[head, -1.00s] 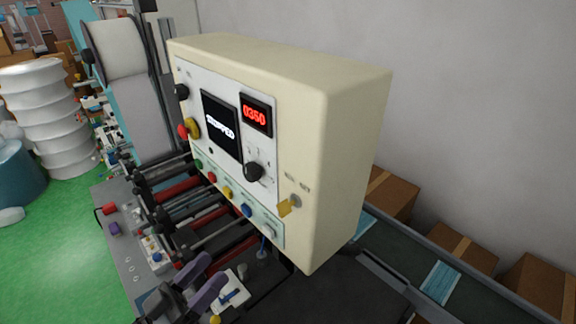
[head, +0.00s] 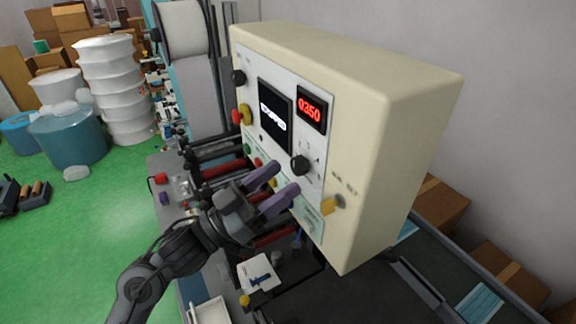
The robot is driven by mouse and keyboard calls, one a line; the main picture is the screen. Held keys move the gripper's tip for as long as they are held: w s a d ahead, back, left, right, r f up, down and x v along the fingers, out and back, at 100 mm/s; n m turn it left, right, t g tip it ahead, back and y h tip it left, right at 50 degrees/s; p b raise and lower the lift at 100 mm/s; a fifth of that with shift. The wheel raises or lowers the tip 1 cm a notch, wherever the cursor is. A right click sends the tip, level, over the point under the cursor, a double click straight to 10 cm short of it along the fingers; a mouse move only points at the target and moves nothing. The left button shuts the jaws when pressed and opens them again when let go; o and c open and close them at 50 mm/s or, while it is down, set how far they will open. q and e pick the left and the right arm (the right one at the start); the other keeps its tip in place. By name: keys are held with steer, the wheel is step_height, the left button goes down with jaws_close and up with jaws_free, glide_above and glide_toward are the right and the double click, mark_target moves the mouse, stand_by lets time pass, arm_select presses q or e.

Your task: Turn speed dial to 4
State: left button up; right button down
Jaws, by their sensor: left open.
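The speed dial (head: 300,165) is a black round knob on the white front panel of the cream control box (head: 400,150). It sits below a red number display (head: 311,110) reading 0350. The small marks around the dial are too small to read. A dark screen (head: 275,115) to its left shows white text, blurred. My left gripper (head: 270,188) is open and empty, with two purple fingers in front of the lower panel. It is below and left of the dial, apart from it, and hides part of the button row. My right gripper is not in view.
A red and yellow knob (head: 242,115) and a black knob (head: 238,77) are at the panel's left edge. Rollers and a conveyor (head: 440,270) lie below the box.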

mark_target(301, 165)
arm_select(q)
steer(key=shift+p+x, duration=0.35)
steer(key=shift+x, duration=1.1)
steer(key=c, duration=1)
steer(key=shift+c, duration=0.2)
steer(key=shift+f, duration=0.1)
